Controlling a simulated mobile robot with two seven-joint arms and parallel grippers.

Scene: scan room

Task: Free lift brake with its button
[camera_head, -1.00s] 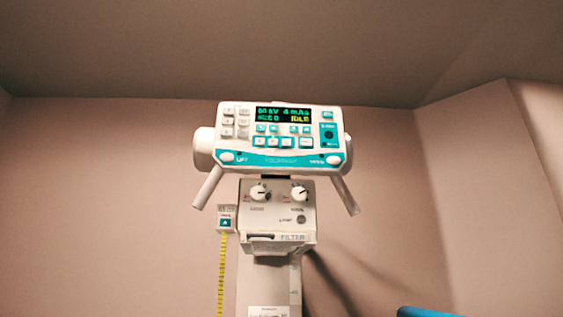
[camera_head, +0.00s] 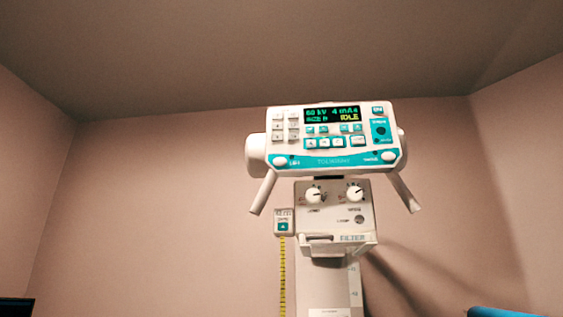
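The lift brake button is a white round knob (camera_head: 280,161) at the lower left of the control panel (camera_head: 333,139), beside a label that seems to read LIFT. A matching white button (camera_head: 390,157) sits at the panel's lower right. The panel's screen (camera_head: 332,115) shows green and yellow text, with IDLE in yellow. Two white handles (camera_head: 263,192) slant down on either side of the head. Neither of my grippers shows in the head view.
Below the panel is a white box (camera_head: 335,213) with two dials and a FILTER label, above a column (camera_head: 330,285). A yellow tape (camera_head: 283,275) hangs at its left. A blue object (camera_head: 503,312) shows at lower right and a dark edge (camera_head: 16,307) at lower left.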

